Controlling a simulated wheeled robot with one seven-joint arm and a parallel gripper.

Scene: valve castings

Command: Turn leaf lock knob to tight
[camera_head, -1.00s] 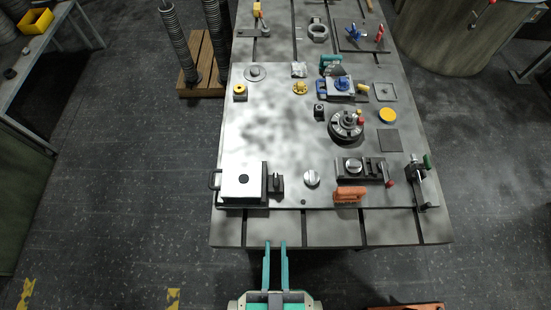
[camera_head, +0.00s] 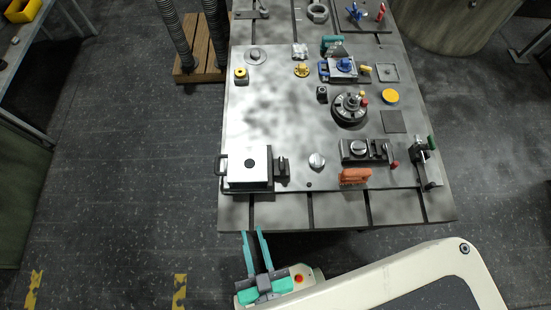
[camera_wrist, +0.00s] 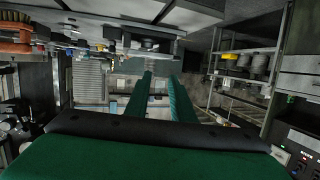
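My gripper (camera_head: 252,230) is at the near edge of the table, at the lower middle of the head view. Its two teal fingers are apart with nothing between them. They also show apart in the wrist view (camera_wrist: 161,76). A round silver knob (camera_head: 317,160) stands on the plate beyond the gripper, to the right. A white-topped box (camera_head: 248,164) with a side handle lies left of it, and a small black latch-like part (camera_head: 282,168) sits at the box's right side. I cannot tell for certain which of these is the leaf lock knob. My gripper touches none of them.
A round black fixture (camera_head: 350,107) is farther back. The slotted table's near strip (camera_head: 340,213) is clear. The plate's middle is mostly free.

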